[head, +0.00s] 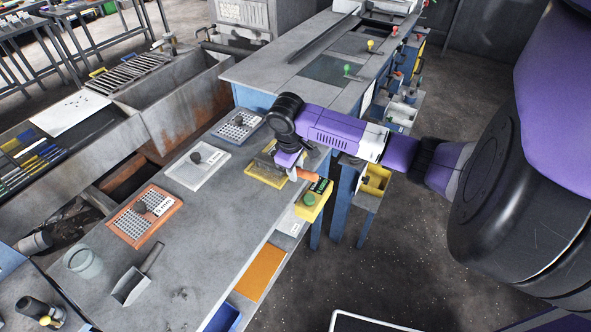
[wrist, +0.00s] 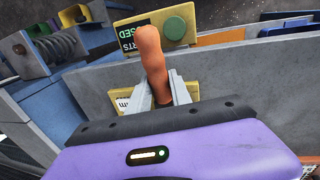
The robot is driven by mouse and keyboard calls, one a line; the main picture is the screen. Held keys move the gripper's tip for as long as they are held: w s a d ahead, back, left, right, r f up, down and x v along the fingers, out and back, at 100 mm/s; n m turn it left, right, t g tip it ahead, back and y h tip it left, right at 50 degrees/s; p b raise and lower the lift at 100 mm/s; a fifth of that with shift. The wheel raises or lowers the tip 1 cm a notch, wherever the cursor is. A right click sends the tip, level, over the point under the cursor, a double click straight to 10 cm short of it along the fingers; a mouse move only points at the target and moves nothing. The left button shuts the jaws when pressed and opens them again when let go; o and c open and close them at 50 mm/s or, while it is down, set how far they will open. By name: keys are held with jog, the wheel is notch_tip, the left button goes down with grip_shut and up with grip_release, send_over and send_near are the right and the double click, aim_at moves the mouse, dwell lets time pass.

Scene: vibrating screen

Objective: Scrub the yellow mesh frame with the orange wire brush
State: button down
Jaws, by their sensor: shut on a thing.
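The yellow mesh frame (head: 254,175) lies on the grey bench below my gripper, partly hidden by the arm. Part of a yellow piece with a label, likely this frame, shows behind the fingers in the wrist view (wrist: 121,101). My gripper (head: 293,172) is over the frame's right side. It is shut on the orange handle of the wire brush (head: 308,175). In the wrist view the handle (wrist: 152,60) stands up between the fingers (wrist: 160,92). The bristles are hidden, so I cannot tell whether they touch the mesh.
A yellow box with a green button (head: 312,200) is at the bench edge, close to the handle. A metal scoop (head: 132,287) lies nearer.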

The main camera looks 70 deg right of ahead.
jog(key=shift+w+a+p, duration=0.15)
jog(key=shift+a+p, duration=0.15)
jog(key=shift+a, duration=0.35)
jog(key=shift+w+a+p, duration=0.15)
jog(key=shift+a+p, duration=0.1)
jog(key=shift+a, duration=0.35)
jog(key=shift+s+d, duration=0.15)
jog(key=shift+d, duration=0.35)
jog(key=shift+s+d, duration=0.15)
jog(key=shift+d, duration=0.35)
jog(key=shift+w+a+p, duration=0.15)
jog(key=shift+a+p, duration=0.25)
jog(key=shift+a, duration=0.2)
jog(key=shift+w+a+p, duration=0.15)
jog(key=shift+a+p, duration=0.25)
jog(key=shift+a, duration=0.2)
jog(key=shift+s+d+r, duration=0.1)
jog(key=shift+s+d, duration=0.05)
jog(key=shift+d, duration=0.45)
jog(key=shift+s+d, duration=0.1)
jog(key=shift+d, duration=0.8)
jog(key=shift+w+a+f+p, duration=0.15)
jog(key=shift+a+p, duration=0.25)
jog(key=shift+a, duration=0.5)
jog(key=shift+w+a+f+p, duration=0.15)
jog(key=shift+a+p, duration=0.25)
jog(key=shift+a, duration=0.45)
jog(key=shift+d+r, duration=0.2)
jog(key=shift+r, duration=2.45)
